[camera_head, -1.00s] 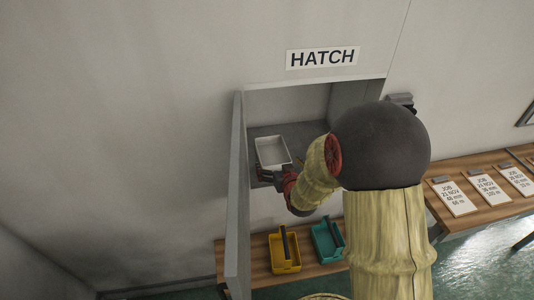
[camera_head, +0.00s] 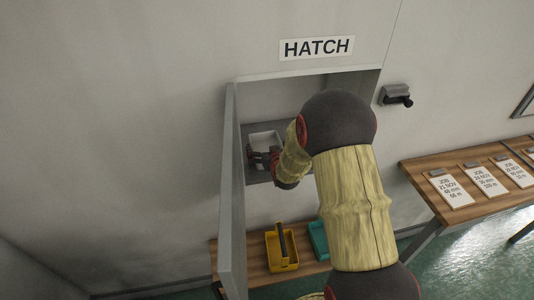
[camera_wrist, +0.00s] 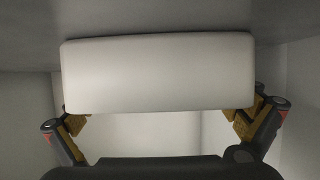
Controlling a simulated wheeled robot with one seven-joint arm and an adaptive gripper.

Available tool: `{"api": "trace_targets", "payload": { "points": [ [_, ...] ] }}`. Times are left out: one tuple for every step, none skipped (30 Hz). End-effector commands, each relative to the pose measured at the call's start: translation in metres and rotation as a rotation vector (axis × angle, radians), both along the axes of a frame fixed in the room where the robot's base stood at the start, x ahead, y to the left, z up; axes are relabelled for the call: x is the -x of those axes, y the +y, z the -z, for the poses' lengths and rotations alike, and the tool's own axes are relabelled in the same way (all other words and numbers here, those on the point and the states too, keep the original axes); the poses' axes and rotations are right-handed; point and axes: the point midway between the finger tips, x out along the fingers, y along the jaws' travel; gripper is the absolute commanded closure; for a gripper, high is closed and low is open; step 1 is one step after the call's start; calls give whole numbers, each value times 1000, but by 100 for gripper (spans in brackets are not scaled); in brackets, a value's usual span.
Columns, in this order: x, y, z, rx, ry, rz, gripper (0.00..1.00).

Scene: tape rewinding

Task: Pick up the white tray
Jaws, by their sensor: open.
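The white tray (camera_head: 265,137) sits in the open wall hatch, partly hidden behind my gripper (camera_head: 262,157) in the head view. In the wrist view, a broad pale side of the tray (camera_wrist: 158,72) fills the upper middle. My gripper (camera_wrist: 165,114) is open, with one finger near each lower end of that side. Whether the fingers touch the tray cannot be told.
The hatch door (camera_head: 232,190) stands open at the left of the opening. A yellow bin (camera_head: 283,262) and a partly hidden teal bin (camera_head: 318,240) stand on a wooden bench below. A table with job cards (camera_head: 452,190) is at the right.

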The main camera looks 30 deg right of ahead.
Motion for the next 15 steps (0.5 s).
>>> {"api": "trace_targets", "payload": {
  "points": [
    [-3,-1,1,0,-1,0,0],
    [-3,-1,1,0,-1,0,0],
    [-4,-1,1,0,-1,0,0],
    [-4,-1,1,0,-1,0,0],
    [-4,-1,1,0,-1,0,0],
    [-3,-1,1,0,-1,0,0],
    [-3,-1,0,0,-1,0,0],
    [-3,-1,1,0,-1,0,0],
    [-3,-1,1,0,-1,0,2],
    [-3,-1,1,0,-1,0,3],
    [-3,-1,1,0,-1,0,5],
    [-3,-1,1,0,-1,0,7],
    [-3,-1,1,0,0,0,9],
    [-3,-1,1,0,0,0,11],
    [-3,-1,1,0,0,0,13]
  ]
}}
